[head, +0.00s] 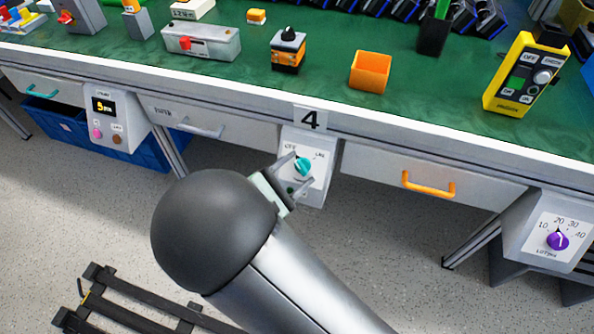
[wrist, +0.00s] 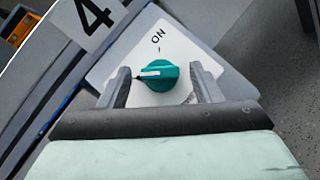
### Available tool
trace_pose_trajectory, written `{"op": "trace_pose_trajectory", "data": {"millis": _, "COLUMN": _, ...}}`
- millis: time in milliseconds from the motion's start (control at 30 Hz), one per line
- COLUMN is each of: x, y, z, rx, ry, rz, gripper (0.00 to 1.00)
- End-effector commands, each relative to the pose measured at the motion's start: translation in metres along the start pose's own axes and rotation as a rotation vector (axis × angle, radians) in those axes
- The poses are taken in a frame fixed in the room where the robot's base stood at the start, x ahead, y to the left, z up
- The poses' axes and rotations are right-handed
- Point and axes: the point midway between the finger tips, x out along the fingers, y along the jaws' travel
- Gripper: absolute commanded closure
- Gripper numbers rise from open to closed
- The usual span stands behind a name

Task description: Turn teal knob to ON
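The teal knob (head: 303,166) sits on a white panel (head: 318,169) below the number 4 sign, at the front of the bench. In the head view its white mark points to the upper left, towards the left label. In the wrist view the teal knob (wrist: 157,78) has its white mark pointing left, away from the ON label (wrist: 158,36) above it. My gripper (head: 299,172) is at the panel. In the wrist view my gripper's fingers (wrist: 165,80) stand open on either side of the knob, with a gap visible on both sides.
An orange drawer handle (head: 428,185) is right of the panel and a grey handle (head: 200,128) is left. A purple dial (head: 557,240) is at far right. The green bench top (head: 220,80) holds several devices and an orange box (head: 370,72).

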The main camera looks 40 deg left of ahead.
Motion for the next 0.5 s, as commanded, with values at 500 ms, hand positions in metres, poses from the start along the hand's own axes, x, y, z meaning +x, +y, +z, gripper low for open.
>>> {"op": "trace_pose_trajectory", "data": {"millis": 500, "x": 0.0001, "y": 0.0003, "z": 0.0001, "rx": 0.027, "ry": -0.001, "rz": -0.022, "gripper": 0.86}}
